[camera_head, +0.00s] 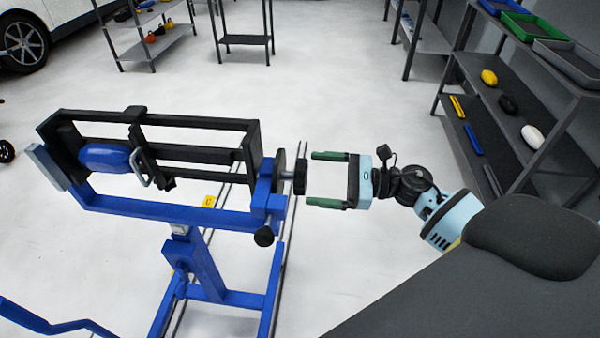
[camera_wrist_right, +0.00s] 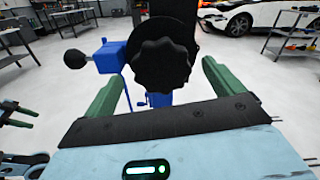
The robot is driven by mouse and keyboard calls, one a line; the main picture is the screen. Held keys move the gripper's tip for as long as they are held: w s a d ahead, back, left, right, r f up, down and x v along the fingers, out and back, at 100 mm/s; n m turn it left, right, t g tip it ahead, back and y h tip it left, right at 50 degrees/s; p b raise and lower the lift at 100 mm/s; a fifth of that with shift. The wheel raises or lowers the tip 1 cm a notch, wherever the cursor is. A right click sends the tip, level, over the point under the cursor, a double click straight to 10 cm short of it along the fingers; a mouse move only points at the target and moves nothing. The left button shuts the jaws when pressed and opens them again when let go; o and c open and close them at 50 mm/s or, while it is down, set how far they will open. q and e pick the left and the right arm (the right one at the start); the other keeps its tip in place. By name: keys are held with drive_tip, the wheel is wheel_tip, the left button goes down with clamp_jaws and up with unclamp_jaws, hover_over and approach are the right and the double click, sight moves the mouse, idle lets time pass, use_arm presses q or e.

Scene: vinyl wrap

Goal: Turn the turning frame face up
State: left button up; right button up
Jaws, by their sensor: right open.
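The turning frame (camera_head: 190,208) is a blue stand at left in the head view, its blue and black frame lying lengthwise. A blue rounded part (camera_head: 104,157) sits between the black rails. A black knob (camera_head: 300,177) is on the frame's right end; it fills the centre of the right wrist view (camera_wrist_right: 163,68). My right gripper (camera_head: 328,180) is open and empty, its green fingers pointing at the knob, just short of it. My left gripper (camera_wrist_right: 16,115) shows at the left edge of the right wrist view, fingers apart; it is outside the head view.
A smaller black ball knob (camera_head: 264,237) sticks out below the frame's right end. A shelf (camera_head: 520,105) with trays and coloured items stands at right. Another shelf (camera_head: 150,45) and a car (camera_head: 40,30) are at the back. Floor between is clear.

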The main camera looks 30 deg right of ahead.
sight(299, 175)
drive_tip(key=x, duration=0.4)
drive_tip(key=shift+r+p, duration=0.2)
drive_tip(key=shift+p, duration=0.2)
use_arm(q)
drive_tip(key=shift+w+r, duration=0.75)
drive_tip(key=shift+r, duration=0.1)
use_arm(e)
drive_tip(key=shift+w+a+f, duration=0.2)
drive_tip(key=shift+w+a, duration=0.1)
drive_tip(key=shift+a, duration=0.1)
drive_tip(key=c, duration=1.4)
